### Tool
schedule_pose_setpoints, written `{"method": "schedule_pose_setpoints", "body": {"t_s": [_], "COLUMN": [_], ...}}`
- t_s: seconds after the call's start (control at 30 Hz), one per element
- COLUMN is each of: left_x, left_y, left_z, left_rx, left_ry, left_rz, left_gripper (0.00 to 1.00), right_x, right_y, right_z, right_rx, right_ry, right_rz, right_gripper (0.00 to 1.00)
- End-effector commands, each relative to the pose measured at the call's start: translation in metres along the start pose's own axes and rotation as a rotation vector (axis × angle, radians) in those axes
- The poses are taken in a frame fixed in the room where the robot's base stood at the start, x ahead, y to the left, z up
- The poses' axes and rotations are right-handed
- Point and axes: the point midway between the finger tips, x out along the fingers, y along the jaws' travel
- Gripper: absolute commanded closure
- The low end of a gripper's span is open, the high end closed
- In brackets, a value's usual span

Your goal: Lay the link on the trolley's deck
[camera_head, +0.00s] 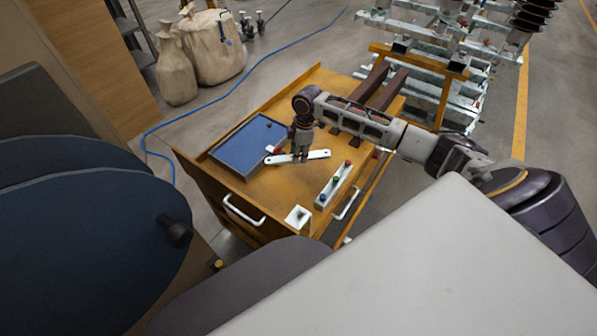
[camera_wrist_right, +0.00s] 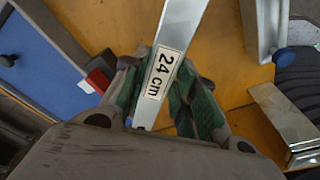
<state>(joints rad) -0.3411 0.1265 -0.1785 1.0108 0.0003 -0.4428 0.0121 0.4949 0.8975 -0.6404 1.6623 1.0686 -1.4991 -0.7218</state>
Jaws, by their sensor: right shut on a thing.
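The link is a pale metal bar (camera_head: 318,155) with a "24 cm" label, seen close in the right wrist view (camera_wrist_right: 182,38). My right gripper (camera_head: 299,155) is shut on it, with green-lined fingers (camera_wrist_right: 165,105) on both sides of the bar. The link lies roughly level over the trolley's orange deck (camera_head: 285,186); whether it touches the deck I cannot tell. The deck also shows in the right wrist view (camera_wrist_right: 110,22). My left gripper is in neither view.
A blue tray (camera_head: 247,146) lies on the deck's left, with a red piece (camera_wrist_right: 98,80) near its edge. A metal rail with coloured knobs (camera_head: 334,185) and a white square holder (camera_head: 297,217) stand nearer. Dark beams (camera_head: 388,90) occupy the far right end.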

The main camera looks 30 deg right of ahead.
Motion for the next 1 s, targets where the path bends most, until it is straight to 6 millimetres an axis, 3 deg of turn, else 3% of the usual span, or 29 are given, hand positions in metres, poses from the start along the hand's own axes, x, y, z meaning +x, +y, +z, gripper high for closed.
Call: {"method": "schedule_pose_setpoints", "body": {"t_s": [0.4, 1.0], "left_x": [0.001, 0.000], "left_y": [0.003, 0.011], "left_z": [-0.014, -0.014], "left_rx": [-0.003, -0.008], "left_ry": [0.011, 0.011], "left_rz": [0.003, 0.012], "left_gripper": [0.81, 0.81], "right_x": [0.046, 0.058], "right_y": [0.001, 0.000], "right_z": [0.005, 0.007], "right_rx": [0.001, 0.000], "right_ry": [0.002, 0.001], "right_rz": [0.002, 0.001], "right_gripper": [1.00, 1.00]}}
